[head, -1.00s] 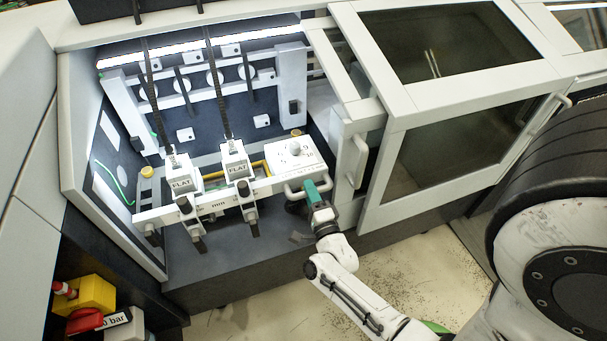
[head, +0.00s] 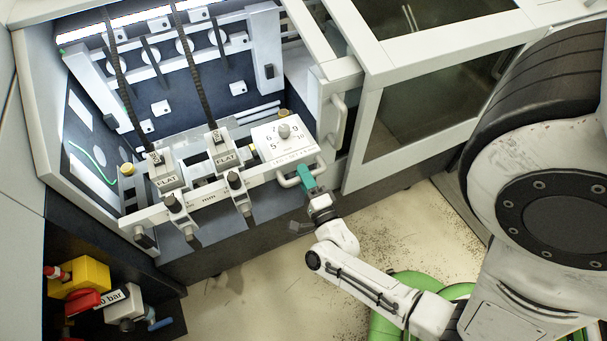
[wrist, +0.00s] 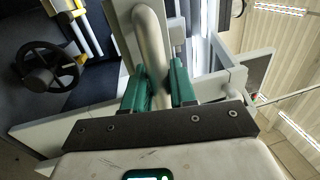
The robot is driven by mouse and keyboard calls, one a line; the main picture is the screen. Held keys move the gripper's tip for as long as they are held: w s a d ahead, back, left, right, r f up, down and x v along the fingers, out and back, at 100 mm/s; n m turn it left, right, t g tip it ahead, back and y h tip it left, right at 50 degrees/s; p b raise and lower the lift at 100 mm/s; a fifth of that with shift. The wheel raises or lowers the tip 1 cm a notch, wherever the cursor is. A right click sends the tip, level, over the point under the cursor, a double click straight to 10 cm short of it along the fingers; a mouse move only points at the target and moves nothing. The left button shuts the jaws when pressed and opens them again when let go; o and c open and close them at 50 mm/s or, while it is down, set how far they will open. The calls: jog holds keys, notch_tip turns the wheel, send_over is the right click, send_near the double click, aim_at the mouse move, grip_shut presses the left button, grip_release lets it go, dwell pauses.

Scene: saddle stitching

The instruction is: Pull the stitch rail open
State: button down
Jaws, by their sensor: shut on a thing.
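The stitch rail (head: 208,198) is a white bar with a mm scale across the front of the machine's open bay. Two stitch heads marked FLAT, the left one (head: 167,180) and the right one (head: 226,160), sit on it. A white dial plate (head: 270,145) is at its right end. The pull handle (head: 287,183) is a pale bar below the plate. My gripper (head: 306,178) has green fingers and is shut on this handle. In the wrist view the handle tube (wrist: 152,42) runs down between the fingers of my gripper (wrist: 160,88). Its gripped part is partly hidden.
A framed glass door (head: 440,90) with its own handle (head: 338,118) stands just right of the bay. Dark cables (head: 190,65) run up from the heads. A yellow and red valve unit (head: 85,285) is low at left.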

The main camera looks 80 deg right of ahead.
jog(key=shift+f, duration=0.1)
jog(key=c, duration=1.1)
grip_release()
jog(key=shift+o, duration=0.2)
jog(key=shift+a, duration=0.1)
jog(key=b+v, duration=0.2)
jog(key=v, duration=0.8)
jog(key=shift+s+a, duration=0.2)
jog(key=shift+s, duration=0.1)
